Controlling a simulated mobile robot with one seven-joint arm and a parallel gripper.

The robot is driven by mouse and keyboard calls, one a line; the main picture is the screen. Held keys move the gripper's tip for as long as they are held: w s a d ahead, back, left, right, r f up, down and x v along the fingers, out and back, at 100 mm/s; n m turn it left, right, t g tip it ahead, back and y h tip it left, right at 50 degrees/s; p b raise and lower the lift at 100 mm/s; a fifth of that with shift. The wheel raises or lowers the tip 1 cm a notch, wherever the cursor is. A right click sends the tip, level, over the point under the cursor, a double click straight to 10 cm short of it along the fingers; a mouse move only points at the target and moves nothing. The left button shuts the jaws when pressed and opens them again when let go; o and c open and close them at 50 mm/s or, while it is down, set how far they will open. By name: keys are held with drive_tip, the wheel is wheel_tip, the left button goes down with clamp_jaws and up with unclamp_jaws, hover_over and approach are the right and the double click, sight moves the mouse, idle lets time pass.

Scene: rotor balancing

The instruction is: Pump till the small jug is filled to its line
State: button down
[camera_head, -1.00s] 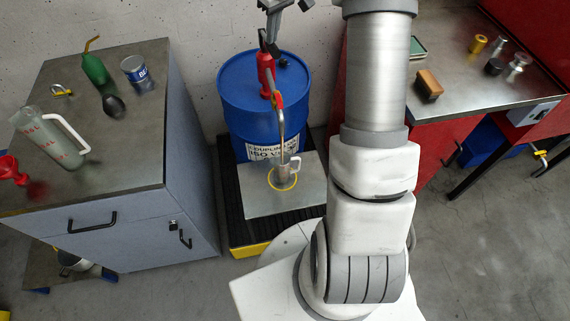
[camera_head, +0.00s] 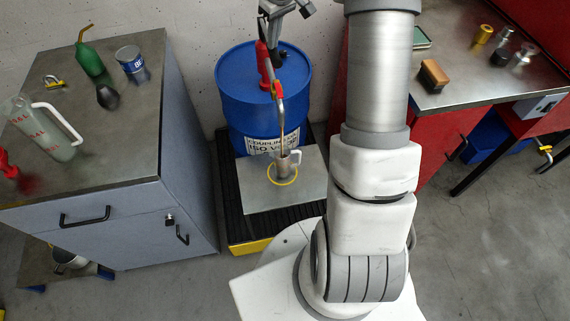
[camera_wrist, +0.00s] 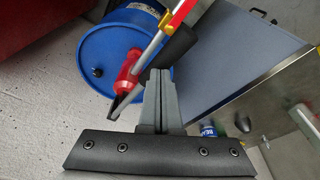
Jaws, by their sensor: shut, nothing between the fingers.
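A blue drum (camera_head: 232,85) stands against the wall with a red hand pump (camera_head: 263,62) on top. The pump's spout curves down toward the small jug (camera_head: 284,166), a grey vessel with a white handle. The jug stands at the yellow ring (camera_head: 282,181) on a metal plate; its line and liquid level cannot be made out. My gripper (camera_head: 281,9) is at the top edge of the head view, above the pump. In the wrist view my gripper (camera_wrist: 160,74) is shut and empty beside the red pump (camera_wrist: 131,68); contact cannot be told.
The left cabinet (camera_head: 140,150) carries a large clear jug (camera_head: 38,130), a green oil can (camera_head: 89,58), a blue-labelled tin (camera_head: 130,60) and a padlock. The right bench (camera_head: 470,88) holds a brown block (camera_head: 432,75) and small metal pieces. My arm hides part of the middle.

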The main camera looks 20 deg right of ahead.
wheel_tip(320, 180, up, 17)
drive_tip(key=w+p, duration=0.2)
drive_tip(key=p, duration=1.1)
drive_tip(key=shift+d+p, duration=0.2)
drive_tip(key=shift+p, duration=0.15)
drive_tip(key=shift+f, duration=0.1)
idle(0.4)
drive_tip(key=s+a+r+m+t+b, duration=0.1)
drive_tip(key=s+a+r, duration=0.2)
drive_tip(key=s, duration=0.2)
drive_tip(key=s+a+r+h, duration=0.1)
drive_tip(key=s+a+r, duration=0.25)
drive_tip(key=s, duration=0.25)
drive_tip(key=s+a+r+m+t+b, duration=0.1)
drive_tip(key=s+a+r, duration=0.1)
drive_tip(key=s+r, duration=0.25)
drive_tip(key=s+a+f+m, duration=0.1)
drive_tip(key=s+f, duration=0.1)
drive_tip(key=s, duration=0.7)
drive_tip(key=s+a+f+t+b, duration=0.1)
drive_tip(key=s+a+f, duration=0.1)
drive_tip(key=s, duration=0.7)
drive_tip(key=shift+s+a+f+m, duration=0.25)
drive_tip(key=shift+m, duration=0.15)
